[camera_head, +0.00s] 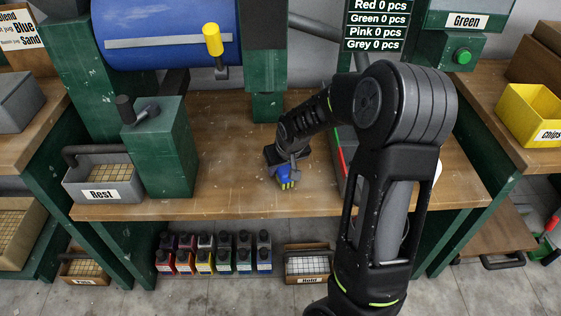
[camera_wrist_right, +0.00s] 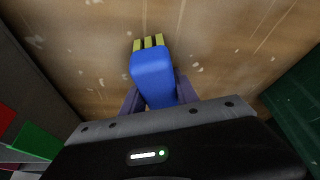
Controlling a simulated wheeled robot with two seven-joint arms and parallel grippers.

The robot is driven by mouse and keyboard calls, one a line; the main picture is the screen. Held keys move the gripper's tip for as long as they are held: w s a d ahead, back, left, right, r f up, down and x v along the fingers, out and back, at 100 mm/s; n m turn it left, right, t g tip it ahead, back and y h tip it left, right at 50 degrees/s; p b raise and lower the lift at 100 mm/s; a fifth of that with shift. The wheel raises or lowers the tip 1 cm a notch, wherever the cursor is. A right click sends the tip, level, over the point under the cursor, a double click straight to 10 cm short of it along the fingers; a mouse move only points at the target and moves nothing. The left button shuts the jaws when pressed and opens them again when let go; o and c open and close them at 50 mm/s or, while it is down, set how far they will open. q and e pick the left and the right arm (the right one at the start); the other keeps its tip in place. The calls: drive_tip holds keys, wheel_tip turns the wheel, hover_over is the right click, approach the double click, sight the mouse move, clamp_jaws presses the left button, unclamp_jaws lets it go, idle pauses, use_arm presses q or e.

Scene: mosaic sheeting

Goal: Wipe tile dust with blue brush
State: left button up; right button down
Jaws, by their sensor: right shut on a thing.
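The blue brush (camera_head: 287,171) has yellow bristles and is held over the middle of the wooden worktable (camera_head: 235,200). My right gripper (camera_head: 284,164) is shut on it. In the right wrist view the blue brush body (camera_wrist_right: 153,75) lies between the fingers of my right gripper (camera_wrist_right: 155,100), with the yellow bristles pointing away from the gripper. I cannot tell whether the bristles touch the wood. Pale specks of dust (camera_wrist_right: 105,80) are scattered on the wood around the brush. My left gripper is not in view.
A green post with a base (camera_head: 160,150) and a "Rest" bin (camera_head: 100,180) stand left. A grey bin with red and green markings (camera_head: 340,155) is right of the brush, partly behind my arm. Several small bottles (camera_head: 205,262) stand below. The table's front middle is clear.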

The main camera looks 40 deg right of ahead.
drive_tip(key=shift+s+a, duration=0.55)
drive_tip(key=shift+s, duration=0.2)
drive_tip(key=shift+w, duration=0.1)
drive_tip(key=shift+w+d+r, duration=0.1)
drive_tip(key=shift+w+d, duration=0.5)
drive_tip(key=shift+w, duration=0.2)
drive_tip(key=shift+w+d, duration=0.6)
drive_tip(key=shift+w, duration=0.2)
drive_tip(key=shift+d, duration=0.1)
drive_tip(key=shift+w+d+b, duration=0.25)
drive_tip(key=shift+w+d, duration=0.3)
drive_tip(key=shift+w, duration=0.25)
drive_tip(key=shift+w+d+b, duration=0.2)
drive_tip(key=shift+w+d, duration=0.35)
drive_tip(key=shift+w, duration=0.2)
